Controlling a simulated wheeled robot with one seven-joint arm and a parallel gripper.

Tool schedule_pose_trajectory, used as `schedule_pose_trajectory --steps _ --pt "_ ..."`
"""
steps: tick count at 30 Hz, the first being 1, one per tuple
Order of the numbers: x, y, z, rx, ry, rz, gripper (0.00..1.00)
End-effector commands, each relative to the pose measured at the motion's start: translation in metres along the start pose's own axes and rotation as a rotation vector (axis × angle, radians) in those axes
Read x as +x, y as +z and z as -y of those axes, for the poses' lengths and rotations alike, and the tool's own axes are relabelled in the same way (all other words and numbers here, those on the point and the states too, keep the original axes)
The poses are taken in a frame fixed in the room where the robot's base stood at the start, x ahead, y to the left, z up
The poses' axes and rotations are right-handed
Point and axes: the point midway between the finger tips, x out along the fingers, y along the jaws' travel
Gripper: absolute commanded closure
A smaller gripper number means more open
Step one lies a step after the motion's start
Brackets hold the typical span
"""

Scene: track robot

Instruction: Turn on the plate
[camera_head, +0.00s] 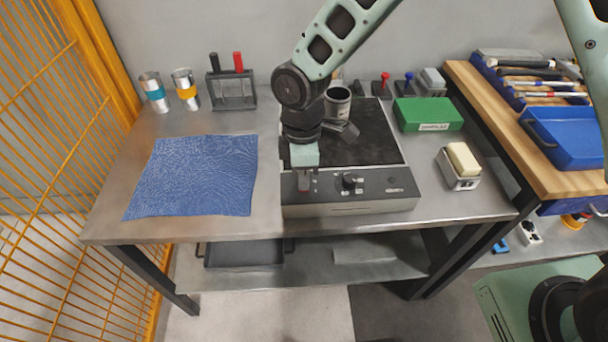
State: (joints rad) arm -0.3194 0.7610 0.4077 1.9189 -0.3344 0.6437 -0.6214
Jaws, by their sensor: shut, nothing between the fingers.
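The plate (375,140) is a flat dark heating surface on the metal bench. Its grey front panel (335,200) carries a black knob (349,181) in the middle and a small mark to the right. My gripper (304,187) points down over the left part of this panel, left of the knob. It is shut and empty. Its tips are at or just above the panel; I cannot tell whether they touch. They hide the bit of panel behind them. A dark metal cup (338,105) stands at the back of the plate, partly behind my arm.
A blue cloth (195,177) lies left of the plate. Two banded metal cups and a rack (231,92) stand behind it. A green box (428,113) and a white holder with a yellowish block (461,160) are at right. An orange mesh fence (55,150) borders the left.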

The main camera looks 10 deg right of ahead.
Motion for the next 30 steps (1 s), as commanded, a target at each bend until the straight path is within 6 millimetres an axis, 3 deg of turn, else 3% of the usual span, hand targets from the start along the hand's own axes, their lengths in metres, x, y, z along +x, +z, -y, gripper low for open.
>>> schedule_pose_trajectory --steps 3,16,26,30 --pt "-0.002 0.002 -0.011 0.007 0.015 -0.006 1.00" --pt "-0.010 0.000 -0.010 0.005 0.014 -0.006 1.00" --pt "-0.057 -0.003 -0.007 0.010 0.019 -0.009 1.00" --pt "-0.089 -0.003 -0.006 0.010 0.019 -0.009 1.00"
